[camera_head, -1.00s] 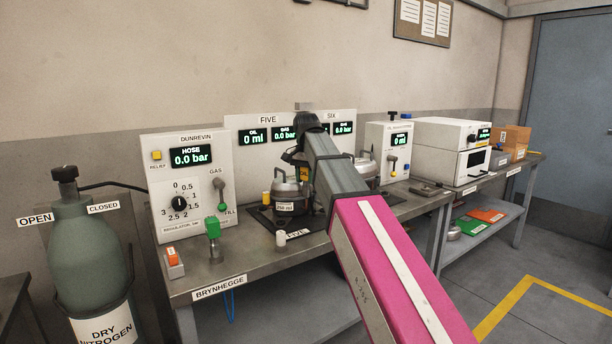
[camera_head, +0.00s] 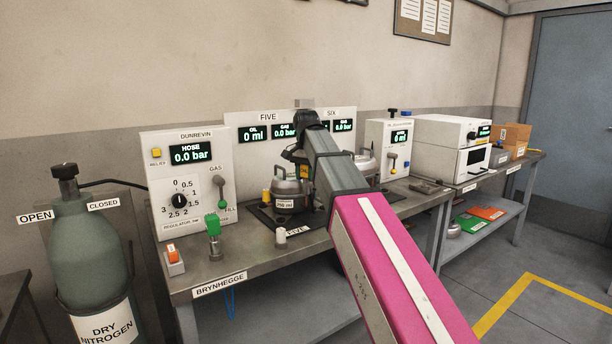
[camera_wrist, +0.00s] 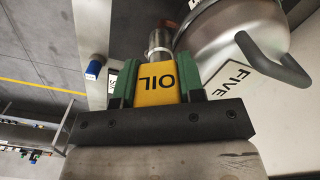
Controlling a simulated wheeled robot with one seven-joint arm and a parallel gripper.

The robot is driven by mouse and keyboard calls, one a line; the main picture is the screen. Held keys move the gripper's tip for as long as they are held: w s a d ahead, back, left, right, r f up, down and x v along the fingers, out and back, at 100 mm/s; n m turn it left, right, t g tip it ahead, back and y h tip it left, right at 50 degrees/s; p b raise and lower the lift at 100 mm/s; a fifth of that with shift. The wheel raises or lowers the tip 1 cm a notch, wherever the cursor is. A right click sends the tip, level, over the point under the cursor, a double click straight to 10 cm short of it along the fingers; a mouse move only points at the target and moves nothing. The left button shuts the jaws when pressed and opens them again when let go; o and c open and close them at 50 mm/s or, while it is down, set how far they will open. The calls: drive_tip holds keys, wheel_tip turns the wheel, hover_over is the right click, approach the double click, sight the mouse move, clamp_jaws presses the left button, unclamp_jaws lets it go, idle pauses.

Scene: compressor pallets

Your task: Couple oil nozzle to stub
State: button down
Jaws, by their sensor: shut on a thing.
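The yellow oil nozzle (camera_wrist: 158,88), marked OIL, sits between the green fingers of my gripper (camera_wrist: 158,82) in the wrist view. A metal cylinder with a pale ring (camera_wrist: 158,45) lies straight beyond the nozzle; I cannot tell whether it is the stub or part of the nozzle, nor whether the two are coupled. A rounded metal compressor (camera_wrist: 225,40) with a dark handle is close on the right. In the head view the compressor (camera_head: 287,187) stands at station FIVE, and a bit of the yellow nozzle (camera_head: 306,172) shows beside my arm, which hides the gripper.
The DUNREVIN regulator panel (camera_head: 190,190) reads 0.0 bar. A green fitting (camera_head: 213,224), a small white cylinder (camera_head: 281,236) and an orange switch (camera_head: 173,257) stand near the bench front. A nitrogen bottle (camera_head: 85,240) is at left. A blue-and-white piece (camera_wrist: 95,68) shows in the wrist view.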

drive_tip(key=shift+f, duration=0.95)
idle(0.7)
drive_tip(key=shift+r, duration=0.7)
drive_tip(key=shift+f, duration=0.9)
idle(1.0)
drive_tip(key=c, duration=0.6)
unclamp_jaws()
drive_tip(key=shift+c, duration=0.2)
drive_tip(key=shift+w+r, duration=0.1)
drive_tip(key=shift+w, duration=0.05)
